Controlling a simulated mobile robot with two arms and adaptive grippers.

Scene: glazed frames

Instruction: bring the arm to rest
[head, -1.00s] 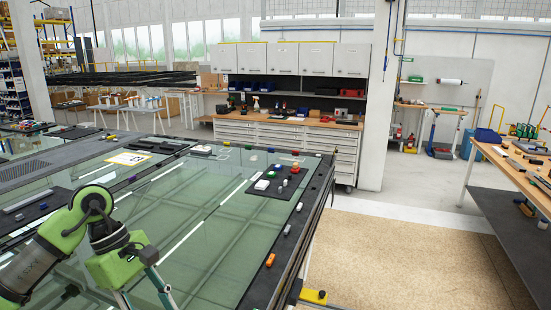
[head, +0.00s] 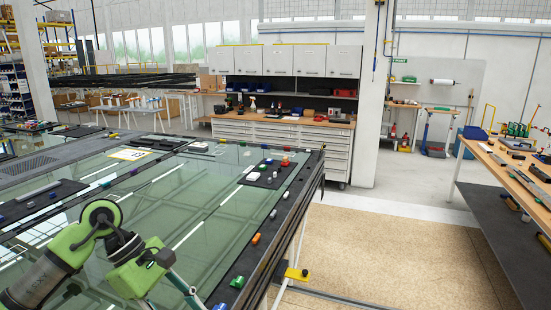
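My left arm (head: 105,225), green and grey, comes in from the lower left over the glazed frame on the table (head: 215,215). Its elbow is bent and its wrist points down to the bottom edge. My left gripper (head: 183,296) shows only its upper finger links at the bottom edge. Its fingertips are cut off, so I cannot tell whether it is open or holds anything. My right arm and gripper are not in view.
Small coloured blocks, such as an orange one (head: 256,239), line the table's dark right edge. A dark mat (head: 258,185) holds several small items. A yellow clamp (head: 296,274) sticks out at the right side. A workbench (head: 520,178) stands right; the floor (head: 390,250) between is clear.

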